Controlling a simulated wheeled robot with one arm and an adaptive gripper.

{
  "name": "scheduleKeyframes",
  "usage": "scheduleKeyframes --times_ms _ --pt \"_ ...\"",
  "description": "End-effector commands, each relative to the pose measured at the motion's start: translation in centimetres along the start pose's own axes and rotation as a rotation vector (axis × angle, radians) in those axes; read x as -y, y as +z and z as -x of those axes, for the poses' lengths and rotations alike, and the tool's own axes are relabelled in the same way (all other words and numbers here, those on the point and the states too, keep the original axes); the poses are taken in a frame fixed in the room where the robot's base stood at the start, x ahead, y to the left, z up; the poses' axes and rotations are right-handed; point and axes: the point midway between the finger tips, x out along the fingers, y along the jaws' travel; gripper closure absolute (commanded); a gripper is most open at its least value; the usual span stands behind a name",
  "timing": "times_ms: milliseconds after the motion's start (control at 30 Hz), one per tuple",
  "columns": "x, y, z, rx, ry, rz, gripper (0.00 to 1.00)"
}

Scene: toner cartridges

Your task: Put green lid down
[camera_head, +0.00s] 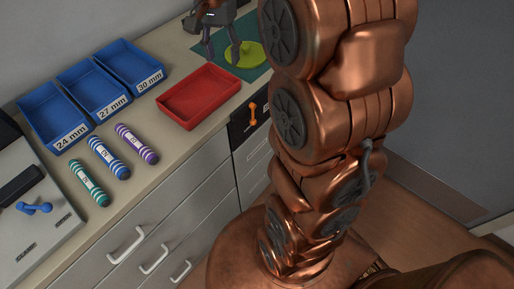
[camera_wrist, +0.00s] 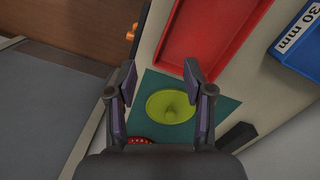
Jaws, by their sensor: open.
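The green lid (camera_wrist: 171,107) is a round yellow-green disc with a small raised middle. It lies flat on a dark green mat (camera_wrist: 225,106) on the counter. In the head view the lid (camera_head: 250,54) shows at the top, partly behind my gripper. My gripper (camera_wrist: 163,76) is open, with its two dark fingers apart on either side of the lid in the wrist view. In the head view my gripper (camera_head: 220,58) is above the mat, next to the lid. Nothing shows held between the fingers. I cannot tell whether the fingertips touch the mat.
A red tray (camera_head: 199,97) stands beside the mat. Blue trays labelled 24 mm (camera_head: 52,117), 27 mm (camera_head: 92,88) and 30 mm (camera_head: 131,66) stand further left. Teal (camera_head: 89,183), blue (camera_head: 109,158) and purple (camera_head: 137,144) cartridges lie near the counter's front edge. A red object (camera_wrist: 137,140) lies partly hidden near my gripper.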

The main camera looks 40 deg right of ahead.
Motion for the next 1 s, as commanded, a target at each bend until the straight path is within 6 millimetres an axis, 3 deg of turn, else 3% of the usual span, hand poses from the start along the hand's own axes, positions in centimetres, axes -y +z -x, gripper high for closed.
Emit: scheduleKeyframes --times_ms 33,200,600,800,1000 --pt "-0.7 1.8 -0.3 0.002 0.005 0.061 0.48" --pt "-3.0 7.0 -2.1 0.017 0.023 0.270 0.48" --pt "-10.4 17.6 -7.9 0.053 0.053 0.736 0.48" --pt "-13.4 20.5 -10.3 0.069 0.061 0.889 0.48" --pt "-14.4 21.3 -11.2 0.074 0.063 0.937 0.48"
